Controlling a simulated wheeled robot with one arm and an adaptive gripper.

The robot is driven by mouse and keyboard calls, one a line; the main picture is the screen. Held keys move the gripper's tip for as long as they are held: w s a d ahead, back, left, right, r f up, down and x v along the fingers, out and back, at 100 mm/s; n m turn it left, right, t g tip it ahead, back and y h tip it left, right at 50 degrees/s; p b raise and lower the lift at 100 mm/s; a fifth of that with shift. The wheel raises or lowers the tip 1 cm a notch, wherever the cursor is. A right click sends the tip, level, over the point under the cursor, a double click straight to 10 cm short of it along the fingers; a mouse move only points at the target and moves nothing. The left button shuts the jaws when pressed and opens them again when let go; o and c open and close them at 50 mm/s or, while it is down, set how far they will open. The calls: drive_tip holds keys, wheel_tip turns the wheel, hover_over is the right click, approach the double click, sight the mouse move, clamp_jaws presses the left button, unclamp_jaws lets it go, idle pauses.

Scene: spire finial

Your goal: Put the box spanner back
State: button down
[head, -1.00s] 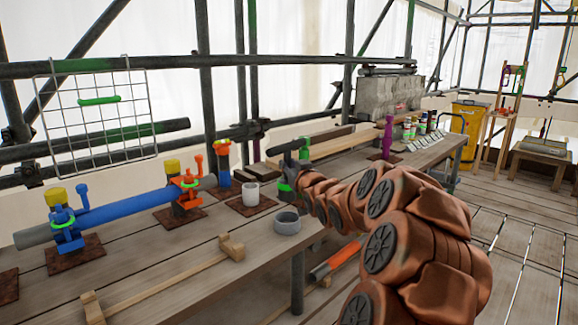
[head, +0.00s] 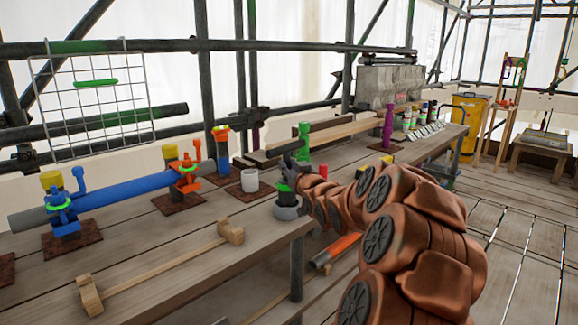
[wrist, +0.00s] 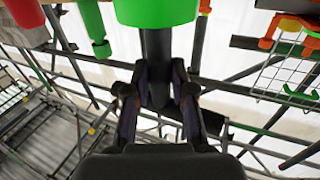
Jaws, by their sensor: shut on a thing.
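My gripper (head: 288,167) is above the near edge of the bench, shut on a dark upright piece that I take to be the box spanner (wrist: 157,45). In the wrist view its dark shaft runs between the two fingers, with a wide bright green part beyond them. In the head view its lower part, with a green band (head: 284,187), stands right over a grey round holder (head: 288,212). Its lower end looks to be at or inside the holder's rim; I cannot tell how deep. My gripper and arm hide part of it.
A green post (head: 304,142) and a purple post (head: 388,125) stand behind. A blue pipe (head: 125,190) in clamps lies to the left. A wooden bar (head: 165,268) lies on the near boards.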

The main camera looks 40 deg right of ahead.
drive_tip(key=shift+f+b, duration=1.4)
drive_tip(key=shift+f, duration=0.95)
drive_tip(key=c, duration=0.9)
unclamp_jaws()
drive_tip(key=shift+o, duration=0.4)
drive_tip(key=shift+f, duration=0.1)
drive_tip(key=o, duration=0.5)
drive_tip(key=shift+f+b, duration=0.4)
drive_tip(key=shift+f, duration=0.2)
